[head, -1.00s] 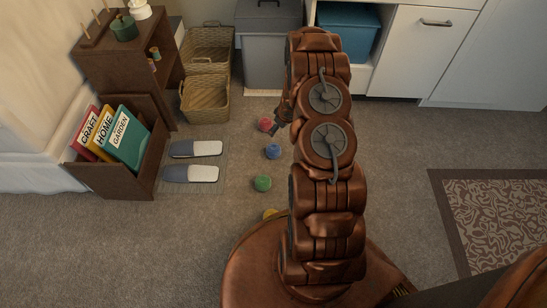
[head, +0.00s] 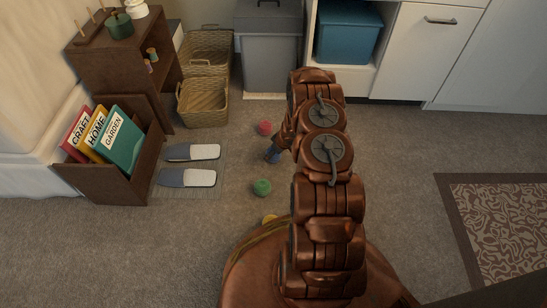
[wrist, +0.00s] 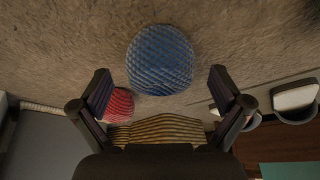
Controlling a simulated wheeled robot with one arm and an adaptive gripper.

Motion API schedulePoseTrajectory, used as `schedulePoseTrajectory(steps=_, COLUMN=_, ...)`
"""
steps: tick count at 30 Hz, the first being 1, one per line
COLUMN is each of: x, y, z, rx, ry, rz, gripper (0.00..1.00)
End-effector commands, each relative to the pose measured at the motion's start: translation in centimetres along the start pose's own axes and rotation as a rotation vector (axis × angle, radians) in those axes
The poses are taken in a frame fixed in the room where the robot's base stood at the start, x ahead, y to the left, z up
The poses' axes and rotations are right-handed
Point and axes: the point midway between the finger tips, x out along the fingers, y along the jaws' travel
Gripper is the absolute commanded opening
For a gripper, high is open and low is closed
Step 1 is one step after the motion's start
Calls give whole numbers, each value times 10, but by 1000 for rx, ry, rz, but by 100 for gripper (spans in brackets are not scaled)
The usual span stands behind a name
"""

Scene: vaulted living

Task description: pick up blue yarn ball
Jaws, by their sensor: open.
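The blue yarn ball (wrist: 160,62) lies on the carpet in the upper middle of the wrist view, just beyond and between my open fingertips. My gripper (wrist: 160,80) is open and empty, with a finger to each side of the ball.
A green yarn ball (head: 262,188) and a partly hidden yellow ball (head: 269,219) lie nearer my base. Slippers (head: 190,177) lie on a mat to the left. Wicker baskets (head: 203,102) and a grey bin (head: 270,55) stand behind.

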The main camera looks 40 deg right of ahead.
Motion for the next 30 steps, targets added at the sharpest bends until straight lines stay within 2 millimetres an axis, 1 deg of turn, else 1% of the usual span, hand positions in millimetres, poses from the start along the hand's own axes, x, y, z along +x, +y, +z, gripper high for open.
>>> schedulePoseTrajectory(steps=1, x=10, y=-1, z=2, rx=-1, ry=-1, rz=-1, gripper=100)
schedulePoseTrajectory(steps=4, x=18, y=-2, z=3, rx=0, ry=-3, rz=-2, gripper=100)
schedulePoseTrajectory(steps=13, x=19, y=-1, z=2, rx=0, ry=-3, rz=-2, gripper=100)
schedulePoseTrajectory(steps=14, x=19, y=-1, z=2, rx=0, ry=-3, rz=-2, gripper=98)
schedulePoseTrajectory(steps=30, x=19, y=-1, z=2, rx=0, ry=-3, rz=-1, gripper=42)
